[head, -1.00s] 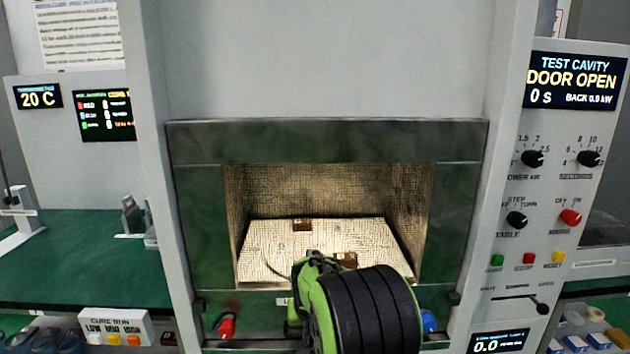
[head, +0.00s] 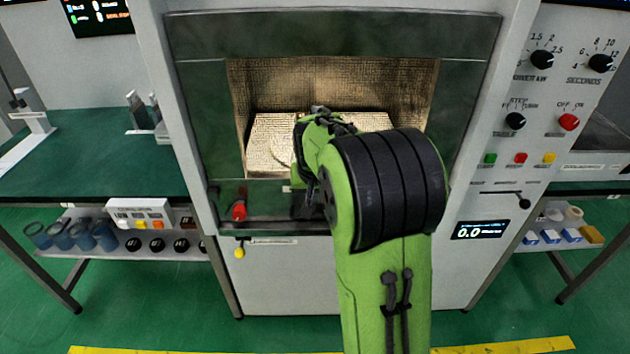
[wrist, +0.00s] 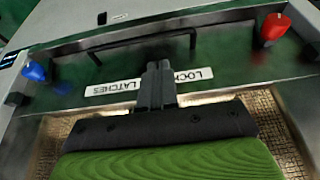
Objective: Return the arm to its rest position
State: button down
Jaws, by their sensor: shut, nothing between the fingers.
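My gripper (wrist: 157,85) shows in the wrist view as two dark fingers held together, shut and empty. It stands over the lower front frame of the test cavity, in front of the label reading LOCK and LATCHES (wrist: 108,88). Whether it touches the frame cannot be told. In the head view my green and black arm rises in front of the open cavity (head: 300,80) and hides the gripper. The lit cavity has a pale, textured floor panel (head: 268,145), partly hidden by my arm.
A red latch knob (head: 239,210) sits left of my arm; it also shows in the wrist view (wrist: 272,28), with a blue knob (wrist: 35,71) opposite. A control panel (head: 560,110) is at right. A green bench (head: 80,165) is at left.

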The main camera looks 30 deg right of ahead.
jog(key=s+a+r+n+p, duration=0.1)
jog(key=s+a+r+p, duration=0.1)
jog(key=s+a+r, duration=0.3)
jog(key=s+a+r+n+p, duration=0.1)
jog(key=s+a+r+p, duration=0.2)
jog(key=r, duration=0.5)
jog(key=s+a+r+n+t+y+p, duration=0.1)
jog(key=s+a+n, duration=0.1)
jog(key=s, duration=0.6)
jog(key=s+a+r+n+y+p, duration=0.1)
jog(key=s+a+n+p, duration=0.1)
jog(key=s+a, duration=0.3)
jog(key=s, duration=0.3)
jog(key=shift+s+t, duration=0.25)
jog(key=shift+t, duration=0.15)
